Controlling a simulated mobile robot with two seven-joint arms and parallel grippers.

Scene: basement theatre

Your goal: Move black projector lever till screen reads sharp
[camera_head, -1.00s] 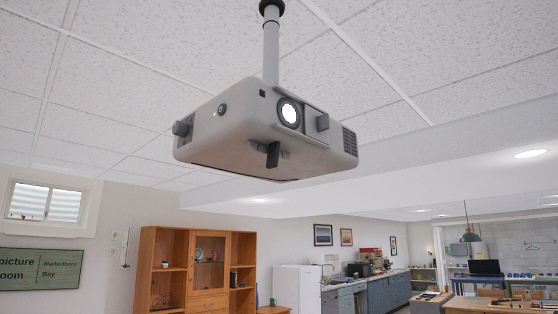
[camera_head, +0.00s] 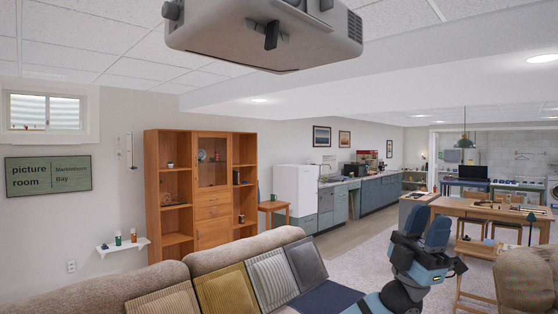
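The grey projector (camera_head: 215,38) hangs from the ceiling at the top, its upper part cut off by the frame. Its black lever (camera_head: 271,36) hangs down at the lower front edge, near the middle, with nothing touching it. A grey-green panel (camera_head: 48,187) on the left wall reads "picture room" and "Marblethorn Bay"; its small print is hard to judge for sharpness.
A sofa (camera_head: 120,287) with several cushions fills the lower left foreground. A wooden cabinet (camera_head: 212,199) and a white fridge (camera_head: 295,188) stand behind. A wooden worktable (camera_head: 477,209) is at the right. Open air lies between my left gripper and the projector.

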